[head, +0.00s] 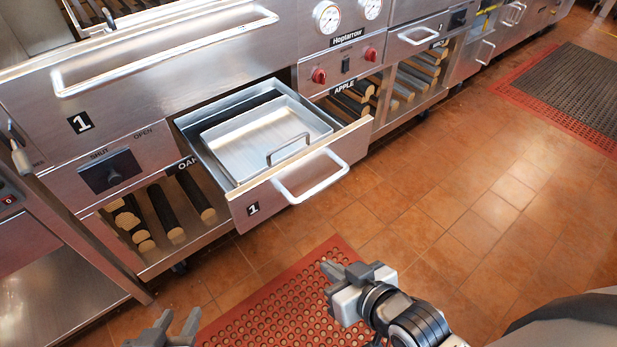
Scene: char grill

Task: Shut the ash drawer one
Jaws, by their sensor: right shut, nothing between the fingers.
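Ash drawer one (237,208) is a steel drawer pulled well out of the grill, its front panel marked "1". Its bar handle (312,190) is on the panel's outer face. A shallow steel pan (262,138) with its own loop handle lies in it. My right gripper (331,270) is shut and empty, in front of and below the drawer front in the picture, not touching it. My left gripper (180,318) is at the bottom edge, its two fingers apart with nothing between them. It is clear of the drawer; its arm is out of frame.
A long-handled upper front (165,50), also marked "1", is above. Log racks (160,215) flank the drawer below. A red perforated mat (270,305) lies before it.

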